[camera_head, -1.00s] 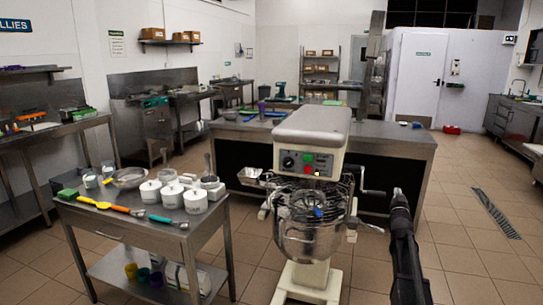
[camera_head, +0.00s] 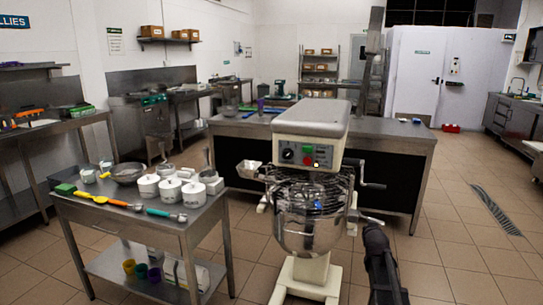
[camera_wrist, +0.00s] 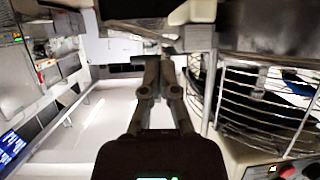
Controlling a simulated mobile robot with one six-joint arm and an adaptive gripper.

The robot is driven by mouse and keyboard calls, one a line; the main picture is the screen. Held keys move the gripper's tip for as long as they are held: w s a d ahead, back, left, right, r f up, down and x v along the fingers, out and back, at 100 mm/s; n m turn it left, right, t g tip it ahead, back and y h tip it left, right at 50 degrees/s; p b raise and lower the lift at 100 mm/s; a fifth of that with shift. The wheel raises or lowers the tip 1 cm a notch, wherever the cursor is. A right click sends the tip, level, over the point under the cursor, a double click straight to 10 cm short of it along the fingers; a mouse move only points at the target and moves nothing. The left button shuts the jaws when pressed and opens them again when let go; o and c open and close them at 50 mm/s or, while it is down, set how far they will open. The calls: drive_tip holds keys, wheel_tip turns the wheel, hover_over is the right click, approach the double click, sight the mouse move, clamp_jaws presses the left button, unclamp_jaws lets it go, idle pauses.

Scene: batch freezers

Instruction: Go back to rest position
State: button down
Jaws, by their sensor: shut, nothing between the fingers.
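My gripper (camera_wrist: 159,62) is in the middle of the wrist view, its two dark fingers close together, shut and empty. It points toward the top of that picture, beside the mixer and apart from it. In the head view, a dark part of my arm (camera_head: 384,266) stands at the lower right, just right of the mixer; the gripper cannot be made out clearly there. The mixer (camera_head: 316,118) has a cream head, a steel bowl and a wire guard. The guard (camera_wrist: 262,98) fills the right of the wrist view.
A steel cart (camera_head: 183,229) with white canisters (camera_head: 170,192) and colourful-handled scoops stands left of the mixer. A long dark counter (camera_head: 395,134) is behind it. A crank handle (camera_head: 366,184) sticks out from the mixer toward my arm.

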drive_tip(key=s+a+f+n+g+y+b, duration=0.15)
drive_tip(key=s+a+f+g, duration=0.35)
drive_tip(key=s, duration=0.6)
drive_tip(key=s+a+f+g+y+b, duration=0.1)
drive_tip(key=s+a+f+g+b, duration=0.25)
drive_tip(key=s+a+f, duration=0.5)
drive_tip(key=s+a+f+n+g+y+b, duration=0.1)
drive_tip(key=s+a+f+g, duration=0.4)
drive_tip(key=s, duration=0.8)
wheel_tip(320, 180, up, 23)
drive_tip(key=w+p, duration=0.1)
drive_tip(key=p, duration=2.1)
drive_tip(key=shift+w+t, duration=0.1)
drive_tip(key=shift+t, duration=0.15)
